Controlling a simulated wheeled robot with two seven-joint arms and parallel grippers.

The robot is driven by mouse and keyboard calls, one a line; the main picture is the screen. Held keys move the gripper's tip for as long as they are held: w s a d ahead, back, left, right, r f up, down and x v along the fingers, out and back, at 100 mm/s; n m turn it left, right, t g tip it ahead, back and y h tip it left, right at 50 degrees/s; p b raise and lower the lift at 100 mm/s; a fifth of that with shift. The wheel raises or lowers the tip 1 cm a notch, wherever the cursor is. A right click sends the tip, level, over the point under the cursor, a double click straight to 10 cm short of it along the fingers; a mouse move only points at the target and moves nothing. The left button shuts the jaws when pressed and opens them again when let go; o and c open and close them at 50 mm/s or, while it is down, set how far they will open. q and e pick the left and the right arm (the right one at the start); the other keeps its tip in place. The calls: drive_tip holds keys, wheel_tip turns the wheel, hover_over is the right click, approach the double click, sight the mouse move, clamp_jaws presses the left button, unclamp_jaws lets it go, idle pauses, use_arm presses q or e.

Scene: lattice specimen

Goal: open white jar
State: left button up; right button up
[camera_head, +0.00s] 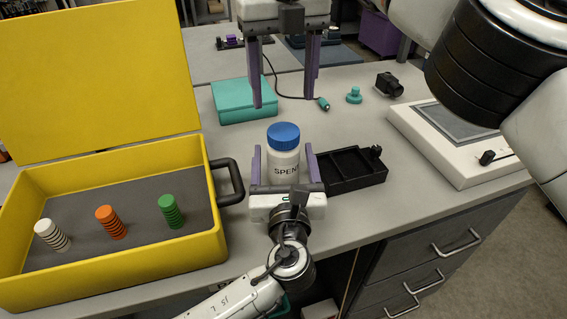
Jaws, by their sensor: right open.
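The white jar (284,165) stands upright on the grey bench with its blue lid (283,136) on. Its label reads "SPEN", and its base is partly hidden by my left gripper. My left gripper (283,155) comes in low from the front, one purple finger on each side of the jar. Narrow gaps show between the fingers and the jar, so it looks open around it. My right gripper (284,98) is open and empty, its fingers pointing down behind the jar, near the teal box.
An open yellow case (218,237) with white, orange and green disc stacks fills the left. A black tray (355,183) sits just right of the jar. A teal box (230,115), a teal knob (354,95) and a white-framed plate (425,150) lie farther back.

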sight(283, 131)
use_arm(q)
drive_tip(key=shift+w, duration=0.2)
clamp_jaws()
use_arm(e)
drive_tip(key=m, duration=0.4)
drive_tip(key=shift+m, duration=0.4)
drive_tip(key=m, duration=0.6)
drive_tip(key=shift+m, duration=0.3)
drive_tip(key=m, duration=1)
drive_tip(key=shift+m, duration=0.4)
drive_tip(key=shift+f, duration=4)
